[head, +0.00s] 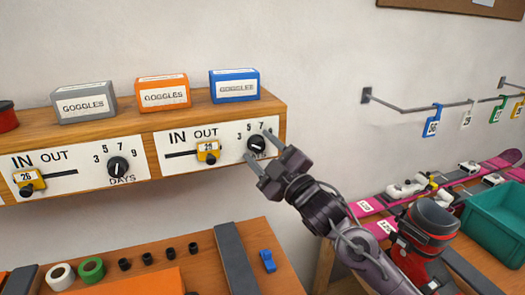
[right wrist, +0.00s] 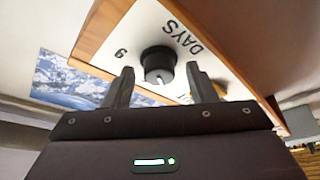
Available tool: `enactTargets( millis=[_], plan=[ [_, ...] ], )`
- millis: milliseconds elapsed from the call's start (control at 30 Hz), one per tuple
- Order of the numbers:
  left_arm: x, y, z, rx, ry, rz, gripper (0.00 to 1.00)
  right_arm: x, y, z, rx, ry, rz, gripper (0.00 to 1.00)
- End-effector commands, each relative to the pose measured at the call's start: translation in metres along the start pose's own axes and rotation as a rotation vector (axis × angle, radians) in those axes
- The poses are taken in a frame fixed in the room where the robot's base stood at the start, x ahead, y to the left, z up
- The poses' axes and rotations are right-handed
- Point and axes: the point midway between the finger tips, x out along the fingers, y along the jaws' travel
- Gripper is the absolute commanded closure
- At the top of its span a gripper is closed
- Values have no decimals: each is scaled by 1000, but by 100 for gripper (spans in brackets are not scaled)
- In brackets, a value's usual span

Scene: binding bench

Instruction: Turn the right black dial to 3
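The right black dial (head: 257,143) is on the right white panel, above the word DAYS, with 3, 5 and 7 printed around its top. In the right wrist view the dial (right wrist: 158,64) shows with a 9 beside it. A small pale mark shows on the dial, but I cannot tell which number it points to. My right gripper (head: 259,146) is open, one finger at each side of the dial. In the wrist view its fingers (right wrist: 160,84) show gaps to the knob, and contact is not visible. My left gripper is not in view.
A matching left dial (head: 118,167) is on the left panel (head: 78,162). Yellow IN/OUT sliders (head: 208,151) sit beside the dials. Grey, orange and blue GOGGLES boxes (head: 234,86) stand on the wooden shelf top. A bench with tape rolls (head: 91,270) is below; skis and a teal crate (head: 492,222) are right.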

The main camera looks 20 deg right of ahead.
Motion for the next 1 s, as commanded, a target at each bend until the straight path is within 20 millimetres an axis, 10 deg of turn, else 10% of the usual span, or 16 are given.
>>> enactTargets(
  millis=[1000],
  plan=[
    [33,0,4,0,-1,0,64,-78,0,0,1,0,0,49]
  ],
)
